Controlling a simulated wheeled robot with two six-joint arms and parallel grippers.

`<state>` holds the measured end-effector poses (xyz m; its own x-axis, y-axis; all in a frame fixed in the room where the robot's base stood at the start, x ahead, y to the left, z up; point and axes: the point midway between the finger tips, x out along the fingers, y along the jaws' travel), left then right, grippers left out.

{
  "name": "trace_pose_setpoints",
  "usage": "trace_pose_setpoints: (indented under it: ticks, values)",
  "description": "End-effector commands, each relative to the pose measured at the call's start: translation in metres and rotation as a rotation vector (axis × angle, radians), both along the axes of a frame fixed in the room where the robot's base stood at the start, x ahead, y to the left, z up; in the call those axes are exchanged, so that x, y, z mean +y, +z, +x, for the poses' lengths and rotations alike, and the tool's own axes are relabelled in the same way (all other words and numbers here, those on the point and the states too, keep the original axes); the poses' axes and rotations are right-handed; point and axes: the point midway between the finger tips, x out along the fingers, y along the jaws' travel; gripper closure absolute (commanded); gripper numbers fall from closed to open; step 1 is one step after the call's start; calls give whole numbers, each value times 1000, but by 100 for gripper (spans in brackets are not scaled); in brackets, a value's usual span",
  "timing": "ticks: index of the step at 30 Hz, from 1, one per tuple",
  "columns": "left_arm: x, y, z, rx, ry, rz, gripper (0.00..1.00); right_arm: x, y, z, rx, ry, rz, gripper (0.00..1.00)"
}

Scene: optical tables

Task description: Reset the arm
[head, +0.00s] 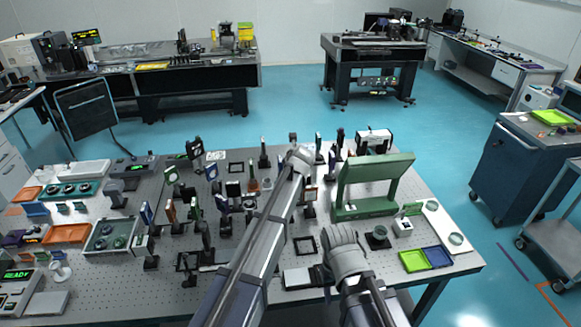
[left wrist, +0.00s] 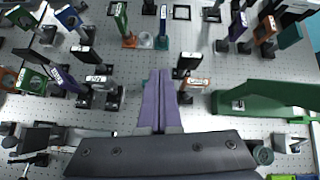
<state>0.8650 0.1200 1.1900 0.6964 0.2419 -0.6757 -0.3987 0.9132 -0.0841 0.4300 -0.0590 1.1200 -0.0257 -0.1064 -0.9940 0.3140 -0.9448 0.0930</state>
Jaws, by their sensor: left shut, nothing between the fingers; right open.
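My left arm (head: 262,235) reaches from the bottom middle of the head view across the perforated optical table (head: 110,290). Its gripper is hard to make out there. In the left wrist view my left gripper (left wrist: 162,75) shows as two long purple fingers pressed together, with nothing between them, over the crowded middle of the table. My right gripper (head: 342,236) is open above the front right part of the table, left of a small dark round mount (head: 377,238). Its fingertips are small and partly hidden by its own body.
Several upright optic mounts crowd the table's middle. A large green frame (head: 373,207) stands right of my left arm and also shows in the left wrist view (left wrist: 262,98). Yellow (head: 413,261) and blue (head: 438,257) trays lie at the front right corner. Blue floor surrounds the table.

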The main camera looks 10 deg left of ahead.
Motion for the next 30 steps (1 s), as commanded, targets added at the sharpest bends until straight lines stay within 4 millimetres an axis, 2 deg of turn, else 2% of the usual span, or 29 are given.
trace_pose_setpoints:
  ticks: [5,8,11,21,30]
  values:
    - [-1,-3,-4,1,12,-13,100,0,-2,0,0,0,0,50]
    - [-5,-16,-23,9,81,-86,100,0,-10,0,0,1,0,50]
    - [-12,-38,-60,25,233,-232,100,0,-22,0,0,2,-1,50]
    - [-39,-119,-219,88,995,-741,100,0,-67,0,0,7,-2,50]
    - [-54,-170,-358,59,1725,-946,100,0,-103,0,0,11,-3,50]
